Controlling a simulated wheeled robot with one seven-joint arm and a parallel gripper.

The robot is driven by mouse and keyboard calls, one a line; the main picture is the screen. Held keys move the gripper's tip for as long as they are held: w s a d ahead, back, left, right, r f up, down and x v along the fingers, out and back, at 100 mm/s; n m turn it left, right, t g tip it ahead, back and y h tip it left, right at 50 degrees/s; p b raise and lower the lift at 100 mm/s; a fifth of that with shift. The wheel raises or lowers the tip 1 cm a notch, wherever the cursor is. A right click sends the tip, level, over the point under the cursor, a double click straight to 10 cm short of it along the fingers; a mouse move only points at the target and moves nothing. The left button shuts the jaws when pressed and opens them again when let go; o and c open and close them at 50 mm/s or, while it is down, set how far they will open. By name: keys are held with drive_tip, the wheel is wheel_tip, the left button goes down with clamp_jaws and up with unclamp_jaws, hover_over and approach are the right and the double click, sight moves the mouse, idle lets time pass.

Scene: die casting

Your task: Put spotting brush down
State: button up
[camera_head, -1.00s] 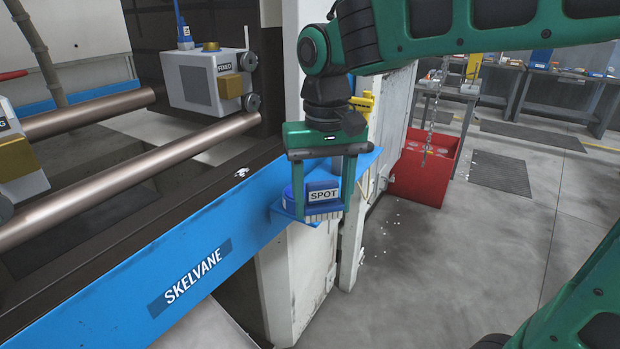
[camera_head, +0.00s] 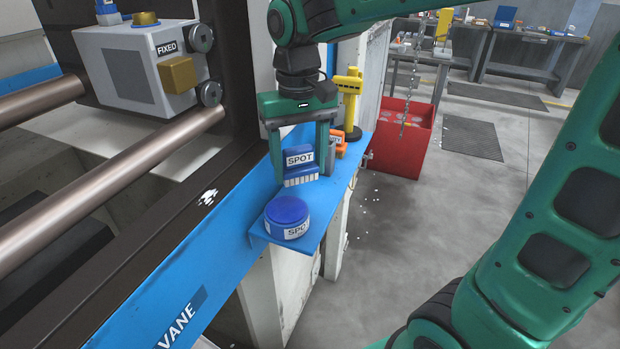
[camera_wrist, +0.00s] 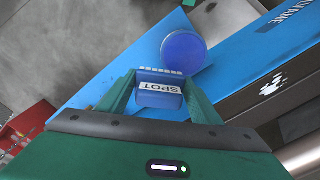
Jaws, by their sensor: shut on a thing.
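The spotting brush (camera_head: 300,158) is a blue block labelled SPOT with pale bristles along its lower edge. My gripper (camera_head: 301,176) is shut on it, one finger on each side, with the bristles pointing down. It is over the blue shelf (camera_head: 320,215); I cannot tell whether the bristles touch the shelf. In the wrist view the brush (camera_wrist: 158,92) sits between the fingers (camera_wrist: 160,85). A round blue tin (camera_head: 288,217) with a SPOT label stands on the shelf's near end, in front of the brush. It also shows in the wrist view (camera_wrist: 184,54).
Behind the gripper on the shelf stand a yellow tool (camera_head: 348,95) and an orange item (camera_head: 338,142), partly hidden. The die casting machine's bars (camera_head: 130,165) and FIXED block (camera_head: 150,65) are at left. A red bin (camera_head: 400,150) stands on the floor beyond.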

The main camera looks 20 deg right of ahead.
hover_over(314, 192)
wheel_tip(314, 192, down, 4)
drive_tip(key=shift+r, duration=0.15)
drive_tip(key=shift+f, duration=2.05)
drive_tip(key=shift+f, duration=0.1)
drive_tip(key=o, duration=1.2)
